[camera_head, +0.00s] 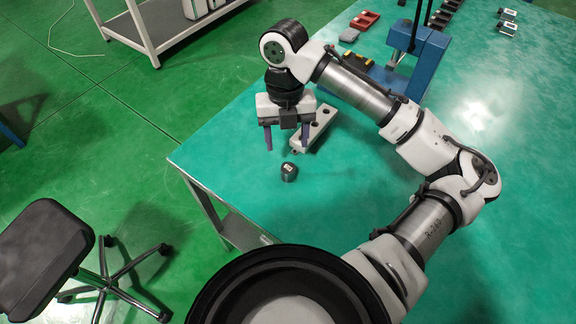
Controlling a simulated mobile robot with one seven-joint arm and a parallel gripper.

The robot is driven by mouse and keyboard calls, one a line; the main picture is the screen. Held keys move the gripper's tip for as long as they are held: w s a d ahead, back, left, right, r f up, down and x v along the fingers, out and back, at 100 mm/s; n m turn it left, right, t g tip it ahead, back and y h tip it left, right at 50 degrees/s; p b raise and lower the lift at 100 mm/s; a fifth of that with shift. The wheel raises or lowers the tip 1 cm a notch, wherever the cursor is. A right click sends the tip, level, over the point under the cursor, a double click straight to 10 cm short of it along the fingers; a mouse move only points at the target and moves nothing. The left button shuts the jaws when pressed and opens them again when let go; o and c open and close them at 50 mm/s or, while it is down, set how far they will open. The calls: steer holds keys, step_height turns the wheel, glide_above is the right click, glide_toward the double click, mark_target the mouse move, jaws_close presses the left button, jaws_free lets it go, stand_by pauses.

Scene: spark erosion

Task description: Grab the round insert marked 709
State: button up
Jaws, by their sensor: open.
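A small dark round insert (289,173) with a pale label on top stands on the green table (243,150), near its left corner. The label is too small to read, so I cannot tell whether it says 709. My gripper (287,150) points down with its two fingers apart and nothing between them. In the picture its fingertips are a little above the insert, and it is apart from the insert.
A light grey block with dark round holes (318,128) lies right beside and behind my gripper. A blue stand (425,62) is farther back, with small red (364,20) and grey parts near it. A black stool (42,250) stands on the floor at left.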

mark_target(288, 167)
steer(key=f, duration=0.3)
steer(key=s+f+p, duration=0.1)
steer(key=f, duration=0.2)
steer(key=f+p, duration=0.1)
steer(key=f, duration=0.3)
steer(key=shift+s+d, duration=0.15)
steer(key=shift+s, duration=0.05)
steer(key=shift+c, duration=0.5)
jaws_close()
